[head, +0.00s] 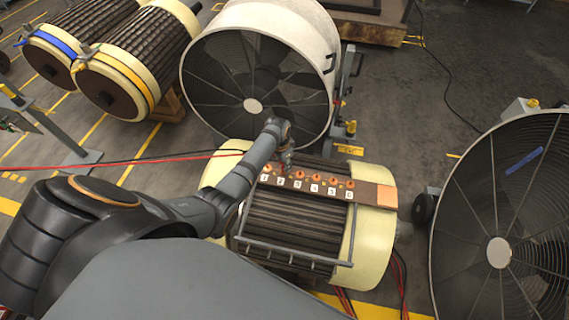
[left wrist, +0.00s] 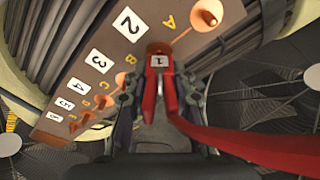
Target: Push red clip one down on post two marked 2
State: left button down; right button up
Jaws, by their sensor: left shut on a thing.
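Red clip one (left wrist: 151,88), with a white label marked 1, is held between the fingers of my left gripper (left wrist: 160,96). Its front end is at the copper post two (left wrist: 157,47), beside the white 2 label (left wrist: 127,25) on the brown board. The clip's end covers part of this post; how far down it sits cannot be told. In the head view, my left gripper (head: 285,163) points down over the board (head: 365,190) near its left end, and hides most of the clip. My right gripper is not in view.
Other copper posts stand in a row along the board, including post one (left wrist: 207,14) and post three (left wrist: 122,78). A red cable (left wrist: 260,145) runs from the clip to the right. The rotor (head: 290,225) carries the board; large fans (head: 260,80) stand behind and right.

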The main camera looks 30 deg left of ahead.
pick_arm(q)
jog(key=shift+f, duration=0.5)
jog(key=c, duration=1)
grip_release()
jog(key=shift+c, duration=0.2)
jog(key=shift+r, duration=0.1)
jog(key=r, duration=0.4)
jog(key=s+r, duration=0.1)
jog(key=r, duration=0.6)
jog(key=shift+s+a+r, duration=0.15)
jog(key=shift+a+r, duration=0.15)
jog(key=shift+r, duration=0.1)
